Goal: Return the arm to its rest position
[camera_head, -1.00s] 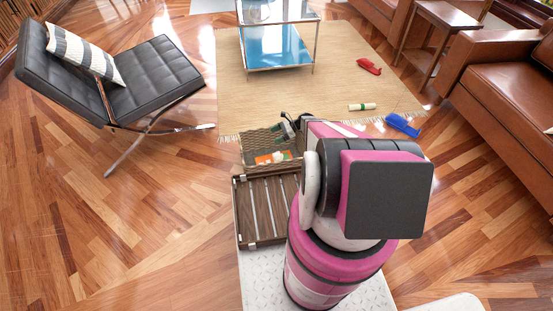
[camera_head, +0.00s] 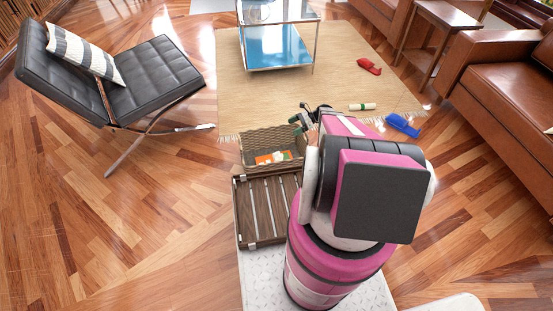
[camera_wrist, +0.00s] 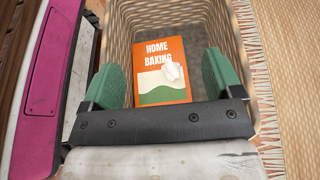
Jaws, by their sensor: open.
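My gripper (camera_wrist: 167,84) shows in the wrist view with its two green fingers wide apart and nothing between them. In the head view my gripper (camera_head: 298,124) is at the upper right rim of a wicker basket (camera_head: 256,146). The basket (camera_wrist: 121,32) lies below my gripper in the wrist view.
The basket stands by a slatted wooden crate (camera_head: 241,215). A glass table (camera_head: 276,46), black chair (camera_head: 150,80) and brown sofa (camera_head: 490,90) stand around.

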